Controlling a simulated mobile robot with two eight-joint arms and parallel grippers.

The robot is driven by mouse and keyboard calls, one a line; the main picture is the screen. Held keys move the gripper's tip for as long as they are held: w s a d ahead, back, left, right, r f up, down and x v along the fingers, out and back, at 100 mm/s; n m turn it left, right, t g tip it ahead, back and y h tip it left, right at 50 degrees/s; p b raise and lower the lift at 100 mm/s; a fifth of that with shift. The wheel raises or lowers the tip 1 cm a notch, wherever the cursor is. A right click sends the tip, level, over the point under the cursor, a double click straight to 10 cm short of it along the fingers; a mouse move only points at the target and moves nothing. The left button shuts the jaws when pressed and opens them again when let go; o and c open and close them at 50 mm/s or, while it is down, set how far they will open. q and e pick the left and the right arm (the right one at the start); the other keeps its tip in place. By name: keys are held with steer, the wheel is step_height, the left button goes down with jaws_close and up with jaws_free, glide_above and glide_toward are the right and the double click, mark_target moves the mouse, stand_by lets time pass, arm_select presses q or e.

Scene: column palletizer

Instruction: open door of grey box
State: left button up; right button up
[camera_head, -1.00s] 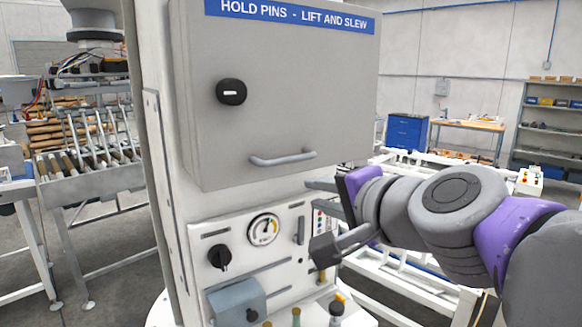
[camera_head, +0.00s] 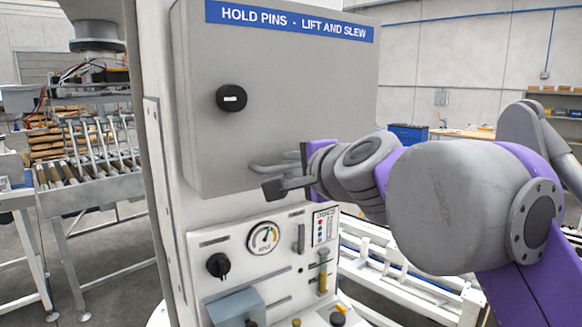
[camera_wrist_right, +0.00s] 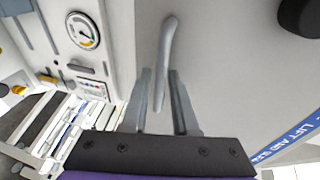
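The grey box (camera_head: 290,75) is mounted on a white column, and its door looks shut. A black knob (camera_head: 231,97) sits on the door's left side. The grey bar handle (camera_head: 260,170) is low on the door, its right part hidden by my right gripper (camera_head: 284,175). In the right wrist view, the handle (camera_wrist_right: 167,50) runs between the two fingers of my right gripper (camera_wrist_right: 160,74). Gaps show beside the handle, so the gripper is open around it, not clamped. My left gripper is not in view.
Below the box is a white control panel (camera_head: 210,243) with a gauge (camera_head: 263,237), a black knob and levers, close under my right gripper. A roller conveyor (camera_head: 95,187) stands at left. White framework (camera_head: 400,275) stands behind my right arm.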

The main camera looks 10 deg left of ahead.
steer(key=shift+w+a, duration=0.1)
steer(key=shift+w, duration=0.1)
jaws_close()
steer(key=shift+f, duration=0.1)
stand_by(1.3)
